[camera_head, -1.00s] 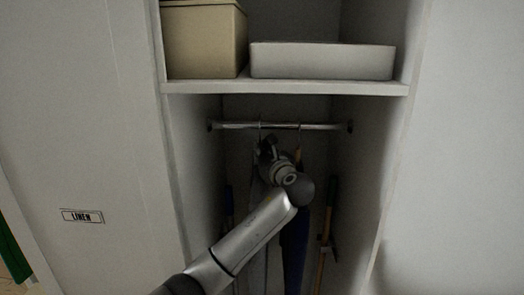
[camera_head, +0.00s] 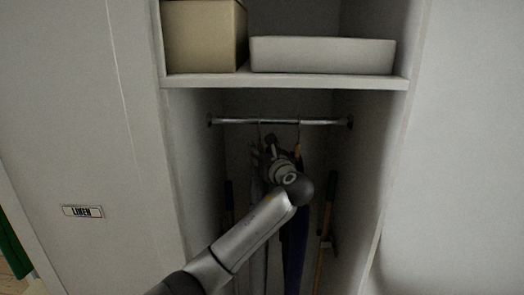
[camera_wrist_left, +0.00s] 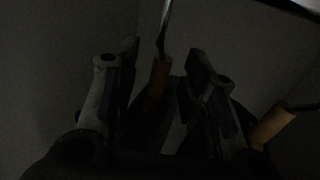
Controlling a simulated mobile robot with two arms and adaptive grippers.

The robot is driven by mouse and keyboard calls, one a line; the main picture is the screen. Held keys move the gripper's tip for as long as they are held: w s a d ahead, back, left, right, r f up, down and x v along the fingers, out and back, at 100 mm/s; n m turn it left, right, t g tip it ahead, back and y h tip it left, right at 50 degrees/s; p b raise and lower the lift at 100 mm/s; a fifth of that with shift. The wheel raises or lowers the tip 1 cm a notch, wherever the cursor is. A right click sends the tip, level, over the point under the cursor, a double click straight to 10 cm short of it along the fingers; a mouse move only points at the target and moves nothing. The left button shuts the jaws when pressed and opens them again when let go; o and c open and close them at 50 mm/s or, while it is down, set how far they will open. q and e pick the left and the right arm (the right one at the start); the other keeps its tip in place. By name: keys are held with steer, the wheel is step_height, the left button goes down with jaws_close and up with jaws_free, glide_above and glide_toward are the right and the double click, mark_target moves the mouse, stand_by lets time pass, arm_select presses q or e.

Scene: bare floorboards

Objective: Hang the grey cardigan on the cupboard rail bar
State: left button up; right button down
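The cupboard rail bar (camera_head: 230,121) runs across the compartment under the shelf. Two hanger hooks reach up to it near its middle. The grey cardigan (camera_head: 258,268) appears to be the grey cloth hanging below the left hook, mostly hidden by my arm. My left gripper (camera_head: 270,147) is inside the cupboard just below the bar. In the left wrist view its two fingers (camera_wrist_left: 163,72) stand apart, either side of a wooden hanger neck (camera_wrist_left: 160,74), with gaps visible. That hanger's hook rises out of the picture's top. My right gripper is not in view.
A dark blue garment (camera_head: 294,250) hangs right of my gripper; a second hanger neck (camera_wrist_left: 271,126) shows in the wrist view. A wooden-handled tool (camera_head: 325,243) stands at the right wall. The shelf (camera_head: 290,81) above carries a tan box (camera_head: 204,38) and a white tray (camera_head: 322,56).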

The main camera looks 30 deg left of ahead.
arm_select(q)
steer(key=shift+f, duration=0.15)
steer(key=shift+d, duration=0.15)
steer(key=v, duration=1.1)
steer(key=shift+s+d, duration=0.25)
